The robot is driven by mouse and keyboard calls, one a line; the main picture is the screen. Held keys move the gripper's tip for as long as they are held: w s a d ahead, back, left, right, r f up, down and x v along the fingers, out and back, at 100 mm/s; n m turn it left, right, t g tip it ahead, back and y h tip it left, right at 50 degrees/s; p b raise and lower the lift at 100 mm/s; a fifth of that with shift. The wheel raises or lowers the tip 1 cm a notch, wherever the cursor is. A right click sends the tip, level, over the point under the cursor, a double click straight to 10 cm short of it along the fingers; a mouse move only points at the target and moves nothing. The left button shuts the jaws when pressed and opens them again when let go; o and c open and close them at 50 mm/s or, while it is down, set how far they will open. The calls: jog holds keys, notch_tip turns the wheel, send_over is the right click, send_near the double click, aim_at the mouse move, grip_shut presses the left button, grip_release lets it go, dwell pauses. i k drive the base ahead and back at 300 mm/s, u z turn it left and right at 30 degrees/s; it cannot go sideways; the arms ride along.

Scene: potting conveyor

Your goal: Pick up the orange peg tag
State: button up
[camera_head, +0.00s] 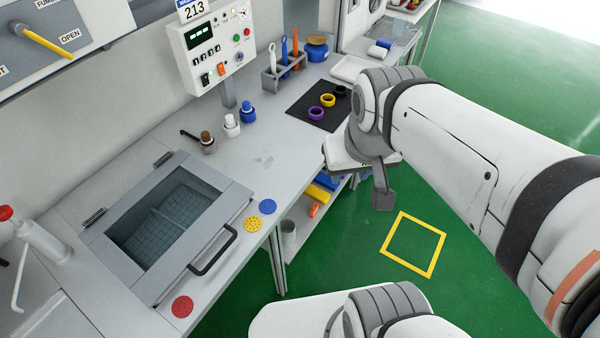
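I cannot make out a thing that is clearly an orange peg tag. An orange-handled item (296,48) stands upright in a grey rack (270,82) at the back of the bench, beside a blue-handled one (284,50). Another small orange item (314,210) lies on the shelf below the bench, near blue and yellow items. My gripper (382,198) hangs from the arm past the front edge of the bench, over the green floor. It is apart from both orange items. The arm partly covers it, so its opening and any grip are hidden.
A black mat (301,112) holds several rings. A hatch with a black handle (214,252) fills the left of the bench. Small bottles (231,126) stand near the wall below a control box (209,50). The bench middle (265,165) is clear. A yellow square (413,268) marks the floor.

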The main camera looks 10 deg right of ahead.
aim_at(314, 210)
jog(key=u, duration=2.6)
jog(key=k, duration=2.7)
jog(key=z, duration=1.45)
jog(key=i, duration=1)
jog(key=z, duration=0.1)
